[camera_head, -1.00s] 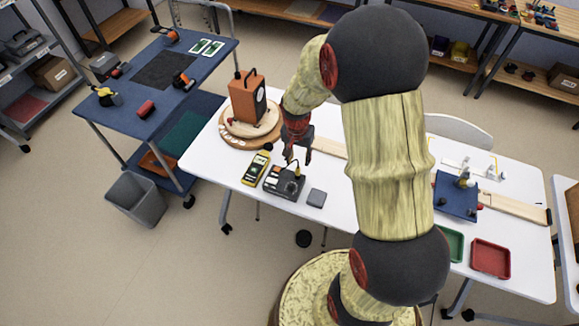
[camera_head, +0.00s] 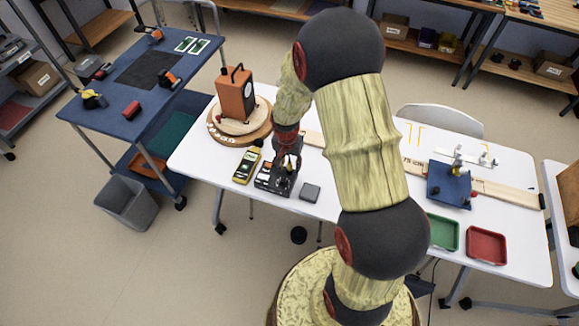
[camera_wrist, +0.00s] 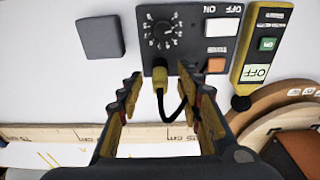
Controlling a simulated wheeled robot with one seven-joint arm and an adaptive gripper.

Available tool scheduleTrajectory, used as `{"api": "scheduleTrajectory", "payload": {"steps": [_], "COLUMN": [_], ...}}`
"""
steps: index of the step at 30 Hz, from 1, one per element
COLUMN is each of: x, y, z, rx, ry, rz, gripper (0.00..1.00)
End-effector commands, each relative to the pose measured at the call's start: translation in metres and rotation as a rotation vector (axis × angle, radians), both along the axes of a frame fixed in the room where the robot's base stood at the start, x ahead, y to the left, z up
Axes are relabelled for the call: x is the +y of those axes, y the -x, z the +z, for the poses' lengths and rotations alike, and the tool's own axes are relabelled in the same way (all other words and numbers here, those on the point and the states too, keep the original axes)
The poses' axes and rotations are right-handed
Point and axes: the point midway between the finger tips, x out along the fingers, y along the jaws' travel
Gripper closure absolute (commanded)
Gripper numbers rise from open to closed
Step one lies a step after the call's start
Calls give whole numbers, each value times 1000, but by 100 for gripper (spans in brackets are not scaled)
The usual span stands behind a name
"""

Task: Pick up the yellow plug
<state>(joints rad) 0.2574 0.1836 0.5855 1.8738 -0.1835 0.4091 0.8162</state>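The yellow plug (camera_wrist: 160,80) shows in the wrist view at the lower edge of a dark control box (camera_wrist: 178,45) with a round dial and switches. A black cable curves from it. My gripper (camera_wrist: 160,88) is open, with one finger on each side of the plug and a gap to both. In the head view my gripper (camera_head: 286,164) is low over the control box (camera_head: 270,178) and hides the plug. I cannot tell the exact height of the fingertips over the plug.
An orange speaker (camera_head: 235,97) stands on a round wooden base behind. A ruler board (camera_wrist: 40,132) lies close below the fingers in the wrist view.

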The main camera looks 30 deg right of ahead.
Motion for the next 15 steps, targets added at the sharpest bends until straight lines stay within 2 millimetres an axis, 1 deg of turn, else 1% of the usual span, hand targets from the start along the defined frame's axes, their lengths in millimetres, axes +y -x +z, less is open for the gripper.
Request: {"api": "scheduleTrajectory", "payload": {"steps": [3, 15], "x": [0, 0], "y": [0, 0], "z": [1, 1], "rx": [-1, 0], "ry": [1, 0], "rz": [0, 0], "gripper": [66, 88]}}
